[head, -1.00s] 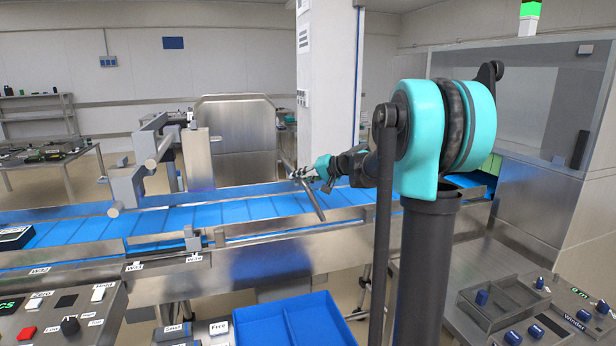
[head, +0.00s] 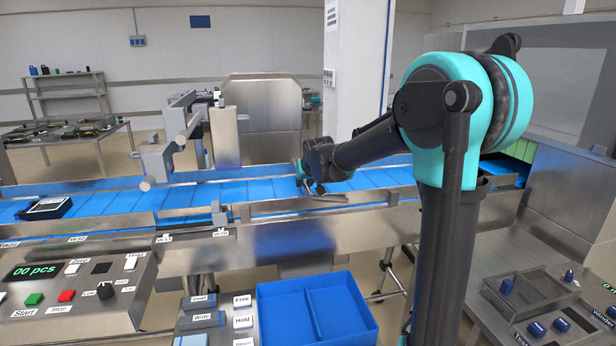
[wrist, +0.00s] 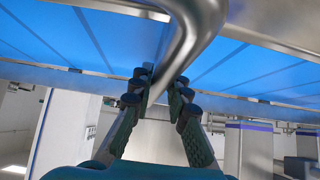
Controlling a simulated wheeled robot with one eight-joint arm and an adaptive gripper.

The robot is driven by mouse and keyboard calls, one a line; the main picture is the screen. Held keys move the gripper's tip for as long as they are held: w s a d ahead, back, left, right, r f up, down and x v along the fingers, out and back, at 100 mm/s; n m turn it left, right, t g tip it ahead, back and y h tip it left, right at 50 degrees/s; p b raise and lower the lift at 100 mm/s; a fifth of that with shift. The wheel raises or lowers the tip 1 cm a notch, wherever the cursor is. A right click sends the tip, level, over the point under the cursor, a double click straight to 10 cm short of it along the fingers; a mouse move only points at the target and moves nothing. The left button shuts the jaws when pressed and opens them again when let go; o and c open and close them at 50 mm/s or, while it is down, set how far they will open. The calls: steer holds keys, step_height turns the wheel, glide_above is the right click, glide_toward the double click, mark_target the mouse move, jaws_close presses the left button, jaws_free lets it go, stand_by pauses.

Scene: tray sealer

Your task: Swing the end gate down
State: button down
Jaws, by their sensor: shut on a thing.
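A bent, polished metal bar (wrist: 196,32), which appears to be the end gate's bar, runs between my gripper's fingers in the wrist view. In the head view the bar (head: 326,197) lies low and nearly level over the near side of the blue conveyor (head: 232,194). My gripper (wrist: 160,90) is shut on the bar, with a ribbed finger on each side. In the head view my gripper (head: 308,186) is small and partly hidden by my own wrist. The bar's pivot cannot be made out.
The conveyor's steel side rail (head: 270,208) runs close below the bar. A blue divided bin (head: 318,318) and a control panel (head: 75,290) stand in front. A white pillar (head: 356,70) rises behind the belt. A dark tray (head: 45,208) sits on the belt at left.

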steer(key=shift+a+f+h, duration=0.25)
steer(key=shift+f+h, duration=0.25)
steer(key=shift+f, duration=0.95)
steer(key=shift+s, duration=0.1)
steer(key=c, duration=1.5)
jaws_free()
steer(key=shift+o, duration=0.2)
steer(key=v, duration=1.2)
steer(key=shift+d+f, duration=0.1)
